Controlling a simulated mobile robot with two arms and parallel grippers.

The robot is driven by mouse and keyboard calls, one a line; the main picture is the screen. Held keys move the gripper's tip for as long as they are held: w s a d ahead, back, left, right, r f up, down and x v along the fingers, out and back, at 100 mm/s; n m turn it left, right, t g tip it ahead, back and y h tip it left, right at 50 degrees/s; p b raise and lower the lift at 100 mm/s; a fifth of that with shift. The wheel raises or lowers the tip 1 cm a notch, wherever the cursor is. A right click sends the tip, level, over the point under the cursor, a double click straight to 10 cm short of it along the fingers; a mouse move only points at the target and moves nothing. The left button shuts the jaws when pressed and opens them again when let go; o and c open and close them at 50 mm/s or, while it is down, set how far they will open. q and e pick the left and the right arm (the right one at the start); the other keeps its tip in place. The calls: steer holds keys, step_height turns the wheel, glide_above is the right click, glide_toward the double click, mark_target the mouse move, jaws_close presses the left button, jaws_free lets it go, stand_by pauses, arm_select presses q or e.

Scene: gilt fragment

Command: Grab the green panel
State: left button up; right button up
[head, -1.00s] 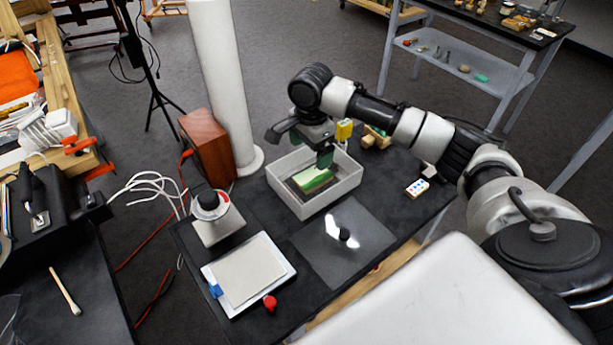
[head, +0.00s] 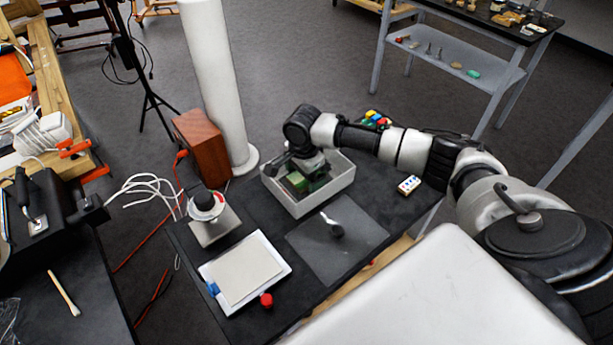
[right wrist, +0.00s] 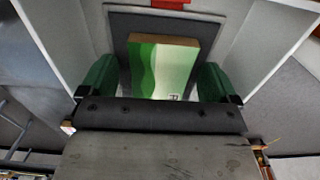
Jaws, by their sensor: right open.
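The green panel (right wrist: 163,68), a block with a green and pale wavy face and a wooden edge, lies inside the grey bin (head: 339,185). In the head view only a green part of the panel (head: 297,180) shows beside my gripper. My right gripper (right wrist: 156,78) is open, with its green fingers on either side of the panel. I cannot tell whether the fingers touch it. In the head view my right gripper (head: 307,180) is down inside the bin. My left gripper is not in view.
On the black table, a clipboard (head: 245,270), a red knob (head: 266,300), a dark mat (head: 340,250) and a stand with a black ball (head: 209,205) lie around the bin. A white pillar (head: 217,85) and a brown box (head: 203,143) stand behind.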

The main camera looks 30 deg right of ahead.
steer(key=c, duration=1)
steer(key=shift+r, duration=0.15)
